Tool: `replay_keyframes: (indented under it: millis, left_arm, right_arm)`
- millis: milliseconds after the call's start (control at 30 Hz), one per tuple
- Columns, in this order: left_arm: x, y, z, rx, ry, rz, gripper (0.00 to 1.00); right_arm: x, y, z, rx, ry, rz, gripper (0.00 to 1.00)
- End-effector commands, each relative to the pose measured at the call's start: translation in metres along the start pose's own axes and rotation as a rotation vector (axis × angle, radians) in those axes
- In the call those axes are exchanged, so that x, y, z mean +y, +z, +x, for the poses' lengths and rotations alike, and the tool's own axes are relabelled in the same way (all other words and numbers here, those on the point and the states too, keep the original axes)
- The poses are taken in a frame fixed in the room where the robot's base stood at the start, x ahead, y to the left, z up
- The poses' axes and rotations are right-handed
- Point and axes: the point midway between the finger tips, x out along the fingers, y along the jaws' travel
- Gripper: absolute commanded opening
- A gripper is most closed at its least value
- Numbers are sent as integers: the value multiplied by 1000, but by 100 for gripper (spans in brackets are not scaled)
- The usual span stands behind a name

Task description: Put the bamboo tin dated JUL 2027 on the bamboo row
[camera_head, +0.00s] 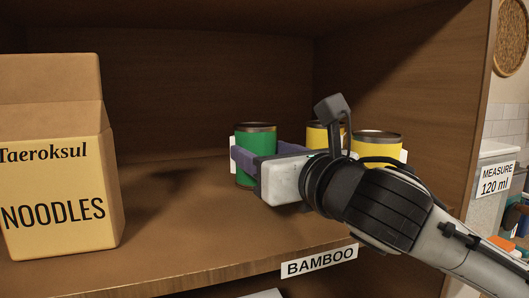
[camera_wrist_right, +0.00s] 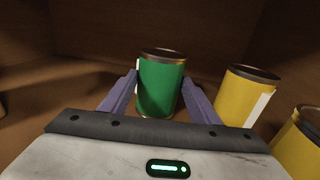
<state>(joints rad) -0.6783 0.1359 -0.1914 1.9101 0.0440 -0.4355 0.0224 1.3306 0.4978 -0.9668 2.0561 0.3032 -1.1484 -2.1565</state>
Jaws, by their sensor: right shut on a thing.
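A green tin (camera_head: 255,142) with a metal rim stands upright on the cabinet shelf board, or just above it; I cannot tell which. My right gripper (camera_head: 254,157) reaches in from the right, and its purple fingers are shut on the green tin. In the right wrist view the tin (camera_wrist_right: 160,85) sits between the two fingers. A sliver of white label shows at the tin's left edge, but no date or print is readable. The BAMBOO label (camera_head: 319,262) is on the shelf's front edge, below the tin. My left gripper is not in view.
Two yellow tins stand right of the green one, one farther back (camera_head: 318,137) and one nearer (camera_head: 377,138), partly behind my right arm. A noodle box (camera_head: 60,170) stands at the left. The shelf between box and green tin is clear. The cabinet's side wall (camera_head: 420,80) is at right.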

Motion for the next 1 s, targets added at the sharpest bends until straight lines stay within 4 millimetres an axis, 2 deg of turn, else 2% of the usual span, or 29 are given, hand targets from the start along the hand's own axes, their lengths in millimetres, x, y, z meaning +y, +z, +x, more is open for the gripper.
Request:
replay_keyframes:
  millis: [100,133,233,633,767,1000]
  left_arm:
    - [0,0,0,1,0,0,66]
    - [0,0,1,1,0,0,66]
    - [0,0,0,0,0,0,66]
    - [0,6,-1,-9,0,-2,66]
    - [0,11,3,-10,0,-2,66]
    - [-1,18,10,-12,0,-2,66]
  right_arm:
    - [0,0,0,-5,0,-1,14]
    - [0,-3,0,1,-1,0,58]
    - [0,-2,0,0,-1,0,75]
    - [0,0,-4,-1,0,-1,75]
    - [0,-1,-25,-2,0,-3,75]
    - [0,-1,-77,-4,-1,-4,75]
